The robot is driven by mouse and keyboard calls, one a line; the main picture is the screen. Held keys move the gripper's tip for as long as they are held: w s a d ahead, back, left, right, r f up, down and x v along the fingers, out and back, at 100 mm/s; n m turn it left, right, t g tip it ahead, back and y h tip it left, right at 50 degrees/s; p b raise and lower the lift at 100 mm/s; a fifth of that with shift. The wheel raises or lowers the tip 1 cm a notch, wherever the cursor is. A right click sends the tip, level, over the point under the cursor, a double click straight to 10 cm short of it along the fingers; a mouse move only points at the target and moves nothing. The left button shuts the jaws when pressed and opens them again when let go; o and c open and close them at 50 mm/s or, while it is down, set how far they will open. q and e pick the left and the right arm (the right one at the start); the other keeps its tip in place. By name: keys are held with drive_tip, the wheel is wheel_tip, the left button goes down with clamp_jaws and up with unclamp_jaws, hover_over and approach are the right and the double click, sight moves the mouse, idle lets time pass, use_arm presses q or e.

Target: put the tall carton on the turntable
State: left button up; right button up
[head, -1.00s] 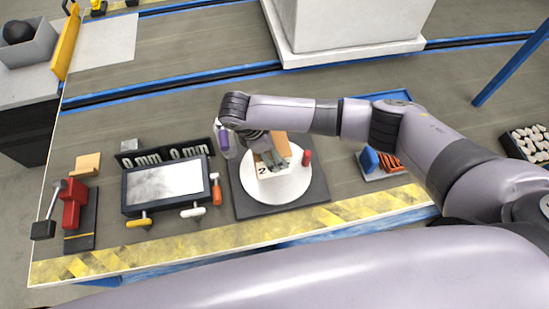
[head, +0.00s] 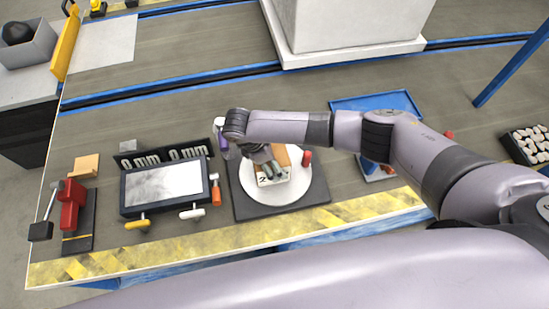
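The turntable is a white round disc (head: 257,195) on a dark square base (head: 318,195) near the table's front edge. The tall carton, tan (head: 293,155) with a white face (head: 264,181) marked "2", is over the disc, partly hidden by my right gripper. My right gripper (head: 271,170) reaches down from above with its fingers at the carton and appears shut on it. Whether the carton's bottom touches the disc cannot be told. My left gripper is out of view.
A red cylinder (head: 307,157) stands close right of the carton. Left of the turntable are a framed panel (head: 164,184), an orange-handled tool (head: 216,193) and a red device (head: 72,205). A blue tray (head: 375,103) lies behind my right arm. A large white block (head: 345,28) stands farther back.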

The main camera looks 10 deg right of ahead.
drive_tip(key=shift+o, duration=1.2)
drive_tip(key=shift+r, duration=0.1)
drive_tip(key=v, duration=1.2)
drive_tip(key=shift+r+p, duration=0.1)
drive_tip(key=shift+p, duration=0.25)
